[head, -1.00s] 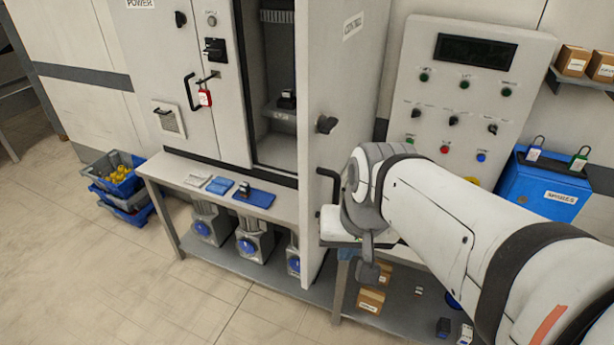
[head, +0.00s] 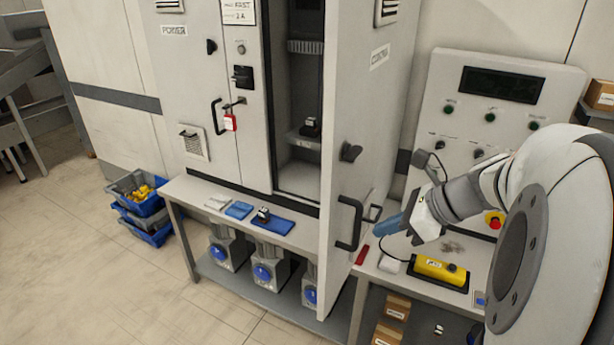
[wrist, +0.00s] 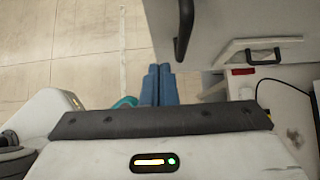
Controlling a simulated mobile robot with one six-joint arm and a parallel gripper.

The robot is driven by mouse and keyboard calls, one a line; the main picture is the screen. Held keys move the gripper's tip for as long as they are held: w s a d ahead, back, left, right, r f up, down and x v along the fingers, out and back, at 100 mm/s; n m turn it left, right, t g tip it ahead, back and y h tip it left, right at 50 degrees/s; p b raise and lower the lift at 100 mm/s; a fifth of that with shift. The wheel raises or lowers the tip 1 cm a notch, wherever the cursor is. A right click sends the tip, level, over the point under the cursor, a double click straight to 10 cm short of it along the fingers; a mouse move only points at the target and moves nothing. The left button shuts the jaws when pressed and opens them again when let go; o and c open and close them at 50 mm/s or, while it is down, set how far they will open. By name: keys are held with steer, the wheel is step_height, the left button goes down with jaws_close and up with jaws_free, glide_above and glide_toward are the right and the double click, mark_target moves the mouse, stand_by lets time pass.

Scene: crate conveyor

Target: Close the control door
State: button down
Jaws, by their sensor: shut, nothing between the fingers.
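The control door (head: 372,110) is a tall pale-grey panel labelled CONTROL. It stands swung open, out from the cabinet (head: 190,90), whose dark inside shows to its left. A black handle (head: 350,222) is on the door's lower part, with a dark knob (head: 350,152) above it. My gripper (head: 381,229) has blue fingers, shut and empty, just right of the handle and apart from it. In the wrist view, the shut fingers (wrist: 160,84) point out over the floor, and the door handle (wrist: 184,28) is close to their right.
A bench (head: 178,192) runs below the cabinet, with a blue mat (head: 282,226) on it. Right of the door, a side table holds a yellow pendant (head: 440,269) and a red item (head: 362,255). A control panel (head: 452,80) stands behind my arm. Floor is clear at front left.

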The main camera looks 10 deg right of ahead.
mark_target(331, 235)
steer(key=w+a+f, duration=0.1)
steer(key=a, duration=0.1)
steer(key=w+a+f, duration=0.1)
steer(key=w+a, duration=0.1)
steer(key=w+a+f+p, duration=0.1)
steer(key=a+f, duration=0.1)
steer(key=shift+w, duration=0.15)
steer(key=shift+w+a+f, duration=0.1)
steer(key=shift+w+a, duration=0.15)
steer(key=shift+w, duration=0.05)
